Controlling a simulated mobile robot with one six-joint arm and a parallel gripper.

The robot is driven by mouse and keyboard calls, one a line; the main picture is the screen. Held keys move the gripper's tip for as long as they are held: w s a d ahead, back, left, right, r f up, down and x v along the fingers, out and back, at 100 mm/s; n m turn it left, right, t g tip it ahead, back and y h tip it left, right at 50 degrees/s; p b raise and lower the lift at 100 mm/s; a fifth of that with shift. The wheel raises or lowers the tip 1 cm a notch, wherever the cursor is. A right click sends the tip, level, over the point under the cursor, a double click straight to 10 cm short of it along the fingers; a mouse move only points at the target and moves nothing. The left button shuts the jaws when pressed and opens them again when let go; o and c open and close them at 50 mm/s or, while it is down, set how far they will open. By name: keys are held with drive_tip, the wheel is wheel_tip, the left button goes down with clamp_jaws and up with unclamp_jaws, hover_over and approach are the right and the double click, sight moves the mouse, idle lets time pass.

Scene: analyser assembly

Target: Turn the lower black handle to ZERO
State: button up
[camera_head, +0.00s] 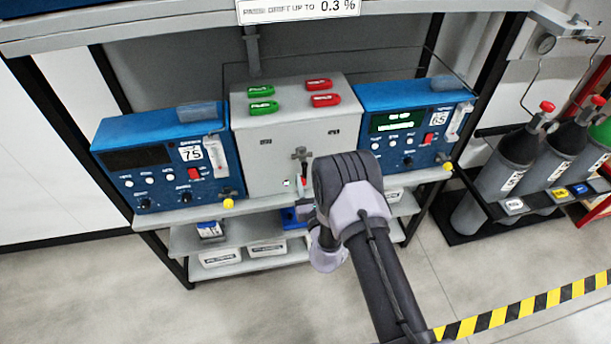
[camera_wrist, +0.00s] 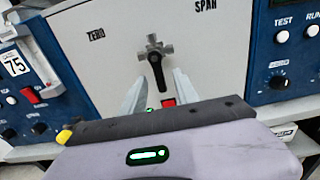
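The black handle (camera_wrist: 158,72) hangs from a silver valve body (camera_wrist: 152,46) on the grey panel in the wrist view. It points down, its tip slightly right. The word ZERO (camera_wrist: 96,34) is on the panel at its upper left, SPAN (camera_wrist: 205,4) at its upper right. My gripper (camera_wrist: 160,76) is open, one finger on each side of the handle's lower part in the picture, with gaps between. I cannot tell whether the handle is at finger depth. In the head view the valve (camera_head: 301,154) shows just left of my arm, which hides much of my gripper.
Blue analyser boxes stand left (camera_head: 165,160) and right (camera_head: 415,125) of the grey box (camera_head: 265,140). Green (camera_head: 263,107) and red (camera_head: 325,99) tags lie on its top. A lower shelf (camera_head: 240,230) holds small boxes. Gas cylinders (camera_head: 510,165) stand at the right.

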sight(304, 170)
drive_tip(key=shift+x, duration=1.35)
drive_tip(key=shift+a, duration=0.1)
drive_tip(key=shift+c, duration=0.5)
clamp_jaws()
